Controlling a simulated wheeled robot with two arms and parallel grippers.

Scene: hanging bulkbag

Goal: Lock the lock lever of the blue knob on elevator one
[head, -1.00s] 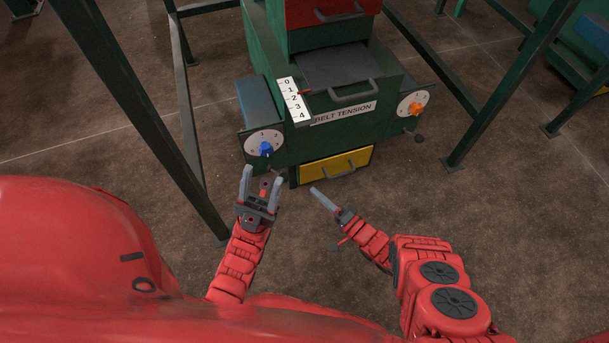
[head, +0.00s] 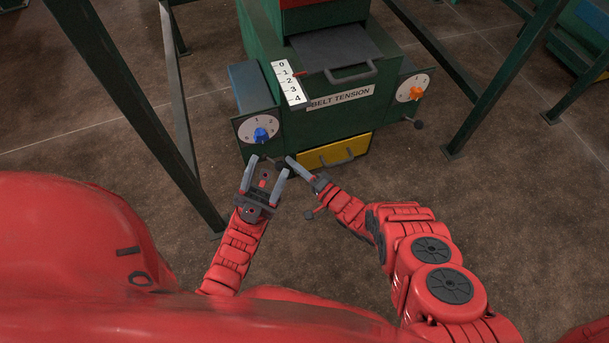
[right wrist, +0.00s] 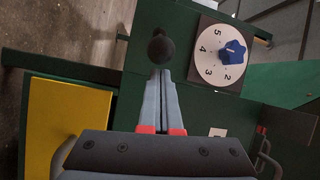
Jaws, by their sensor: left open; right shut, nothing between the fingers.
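The blue knob (head: 260,135) sits on a white numbered dial on the left of the green machine; it also shows in the right wrist view (right wrist: 233,52). The lock lever's black ball (right wrist: 161,49) shows beside the dial in the right wrist view. In the head view the lever is mostly hidden around the fingertips below the dial. My right gripper (head: 291,161) is shut and empty, its tips at the ball; I cannot tell whether they touch. My left gripper (head: 265,171) is open and empty, just below the dial.
An orange knob (head: 416,93) on a right-hand dial has its own black-ball lever (head: 418,125). A yellow drawer (head: 335,151) lies low between the dials, right of my right gripper. A belt tension scale (head: 288,82) is above. Green frame legs (head: 150,120) stand to the left and right.

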